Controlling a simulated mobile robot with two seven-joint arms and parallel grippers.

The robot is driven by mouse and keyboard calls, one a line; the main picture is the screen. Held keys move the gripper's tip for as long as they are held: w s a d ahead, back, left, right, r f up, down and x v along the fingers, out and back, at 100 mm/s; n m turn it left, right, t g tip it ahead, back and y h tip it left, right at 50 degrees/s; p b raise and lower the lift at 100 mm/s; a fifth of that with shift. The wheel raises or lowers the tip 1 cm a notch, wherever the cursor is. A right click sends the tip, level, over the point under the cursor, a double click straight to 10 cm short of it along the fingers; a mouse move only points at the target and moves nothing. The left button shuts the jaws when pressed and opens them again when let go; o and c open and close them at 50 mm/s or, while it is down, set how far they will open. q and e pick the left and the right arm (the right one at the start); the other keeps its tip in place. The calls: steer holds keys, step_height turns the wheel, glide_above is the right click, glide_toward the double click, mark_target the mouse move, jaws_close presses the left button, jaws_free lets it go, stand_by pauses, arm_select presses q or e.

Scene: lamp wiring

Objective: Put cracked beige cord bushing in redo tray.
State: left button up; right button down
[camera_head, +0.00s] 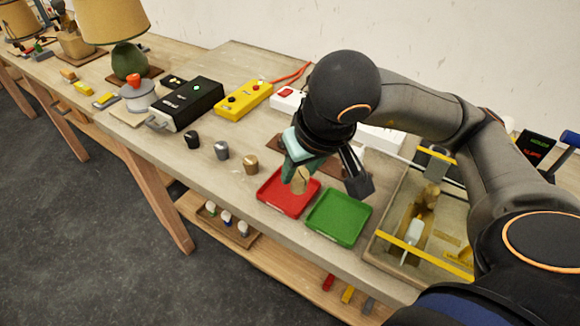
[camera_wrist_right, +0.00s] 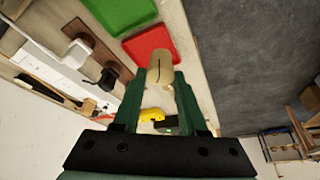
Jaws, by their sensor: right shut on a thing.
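My right gripper (camera_head: 296,170) is shut on the beige cord bushing (camera_head: 300,181), which hangs below its green fingers. In the right wrist view the bushing (camera_wrist_right: 160,66) is a short tan cylinder with a dark crack line down its side, held between the fingertips. The red tray (camera_head: 275,205) lies flat on the bench just under the bushing, which appears over its upper right part. The red tray also shows beyond the bushing in the wrist view (camera_wrist_right: 146,44). No label is readable on it. My left gripper is not in view.
A green tray (camera_head: 338,218) lies just right of the red one, with a sectioned bin (camera_head: 385,250) of parts farther right. Black, grey and tan small caps (camera_head: 221,150) stand to the left. A yellow box (camera_head: 243,98) and black box (camera_head: 187,103) stand behind.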

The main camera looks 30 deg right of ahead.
steer(key=w+f, duration=0.2)
steer(key=w+d+f, duration=0.1)
steer(key=w+f, duration=0.1)
steer(key=w+d+f+b, duration=0.1)
steer(key=w+f, duration=0.1)
steer(key=shift+w+d+f, duration=0.1)
steer(key=shift+d, duration=0.1)
steer(key=x, duration=0.2)
steer(key=s+x, duration=0.1)
steer(key=x, duration=0.1)
steer(key=shift+f, duration=0.15)
steer(key=shift+w, duration=0.1)
steer(key=shift+f, duration=0.3)
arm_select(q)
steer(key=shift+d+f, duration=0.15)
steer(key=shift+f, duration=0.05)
arm_select(e)
steer(key=shift+c, duration=2.2)
jaws_free()
steer(key=shift+r, duration=0.15)
steer(key=shift+r+p, duration=0.35)
steer(key=shift+r, duration=0.1)
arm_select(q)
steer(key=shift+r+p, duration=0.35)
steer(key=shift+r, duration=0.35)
arm_select(e)
steer(key=v, duration=1.1)
steer(key=shift+s+r, duration=0.2)
steer(key=shift+s, duration=0.05)
